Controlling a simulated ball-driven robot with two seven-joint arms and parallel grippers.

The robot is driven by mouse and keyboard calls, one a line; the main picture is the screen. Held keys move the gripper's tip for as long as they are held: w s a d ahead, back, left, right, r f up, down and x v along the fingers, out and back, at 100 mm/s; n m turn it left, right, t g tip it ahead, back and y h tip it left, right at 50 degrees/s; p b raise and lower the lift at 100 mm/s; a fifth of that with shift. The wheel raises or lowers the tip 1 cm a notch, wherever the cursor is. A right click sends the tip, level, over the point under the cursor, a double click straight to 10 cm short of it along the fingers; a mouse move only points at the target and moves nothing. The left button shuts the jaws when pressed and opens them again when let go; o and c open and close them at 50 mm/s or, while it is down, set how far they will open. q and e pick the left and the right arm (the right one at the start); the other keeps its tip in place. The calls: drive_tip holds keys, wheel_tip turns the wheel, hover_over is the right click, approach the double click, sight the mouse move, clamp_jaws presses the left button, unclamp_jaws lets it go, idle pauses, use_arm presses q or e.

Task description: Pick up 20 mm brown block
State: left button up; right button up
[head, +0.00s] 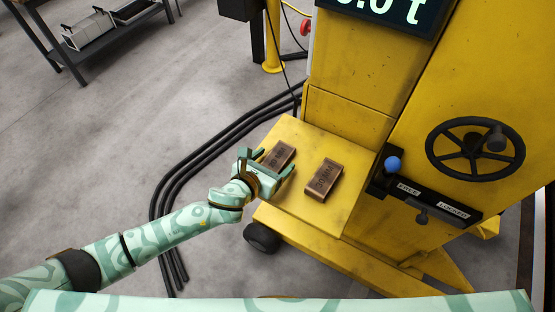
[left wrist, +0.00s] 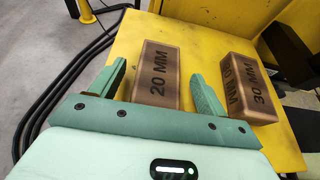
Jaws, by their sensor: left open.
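The 20 mm brown block (left wrist: 158,75) lies flat on the yellow shelf (left wrist: 195,38) of the machine, its "20 MM" label facing up. It also shows in the head view (head: 280,154), partly behind my left gripper. My left gripper (head: 272,161) is open. In the left wrist view its two fingers (left wrist: 158,84) stand on either side of the 20 mm block, with a gap on each side, and its near end is hidden by the gripper body. My right gripper is not in view.
A thicker brown block marked 30 MM (head: 323,179) lies to the right on the same shelf. The yellow machine body with a handwheel (head: 475,149) and a blue-knobbed lever (head: 393,164) rises to the right. Black cables (head: 200,150) run along the floor to the left.

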use_arm(q)
drive_tip(key=shift+w+d+f, duration=0.3)
drive_tip(key=shift+w, duration=0.25)
drive_tip(key=shift+r, duration=0.1)
drive_tip(key=shift+c, duration=0.2)
drive_tip(key=c, duration=1)
drive_tip(key=shift+r, duration=0.1)
